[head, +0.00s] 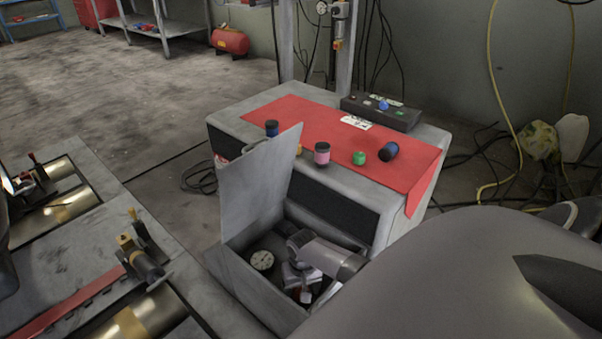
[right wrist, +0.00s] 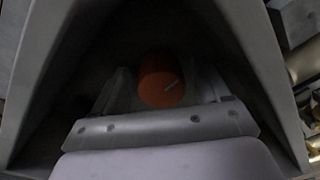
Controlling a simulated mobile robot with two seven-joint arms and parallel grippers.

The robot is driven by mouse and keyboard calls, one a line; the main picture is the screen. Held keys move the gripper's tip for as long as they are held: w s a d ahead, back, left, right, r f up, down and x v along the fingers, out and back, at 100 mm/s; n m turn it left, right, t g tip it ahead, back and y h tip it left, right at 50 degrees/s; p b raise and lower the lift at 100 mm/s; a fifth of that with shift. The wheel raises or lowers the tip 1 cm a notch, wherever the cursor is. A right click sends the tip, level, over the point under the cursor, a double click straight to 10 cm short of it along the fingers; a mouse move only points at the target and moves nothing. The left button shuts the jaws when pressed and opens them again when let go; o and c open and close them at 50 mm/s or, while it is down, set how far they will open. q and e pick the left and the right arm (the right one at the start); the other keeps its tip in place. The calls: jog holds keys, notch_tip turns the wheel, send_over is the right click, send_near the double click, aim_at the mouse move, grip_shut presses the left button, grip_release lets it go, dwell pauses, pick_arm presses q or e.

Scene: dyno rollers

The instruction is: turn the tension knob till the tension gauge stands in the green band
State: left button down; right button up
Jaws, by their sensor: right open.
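The tension gauge (head: 262,260) is a small round white dial inside the open grey box (head: 240,285). Its needle and green band are too small to read. My right gripper (head: 304,290) reaches down into that box, to the right of the gauge. The fingers are open, one on each side of the knob; the dark picture does not show contact. My left gripper is not in view.
The box's raised lid (head: 258,185) stands at its left. Behind it, a cabinet with a red cloth (head: 290,120) carries several small jars and a black control box (head: 380,111). Rollers (head: 150,310) lie at the left. My arm covers the lower right.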

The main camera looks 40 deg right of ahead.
jog(key=shift+f, duration=0.1)
jog(key=c, duration=1)
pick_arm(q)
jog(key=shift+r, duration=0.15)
pick_arm(e)
jog(key=shift+n, duration=0.5)
jog(key=shift+n+p, duration=0.35)
jog(key=shift+n, duration=0.25)
jog(key=n, duration=0.2)
jog(key=shift+d+n, duration=0.1)
jog(key=shift+n, duration=0.2)
jog(key=n, duration=0.3)
jog(key=shift+n+p, duration=0.3)
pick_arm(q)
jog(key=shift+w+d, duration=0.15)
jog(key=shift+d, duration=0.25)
pick_arm(e)
jog(key=shift+d+n, duration=0.1)
jog(key=shift+n, duration=1.5)
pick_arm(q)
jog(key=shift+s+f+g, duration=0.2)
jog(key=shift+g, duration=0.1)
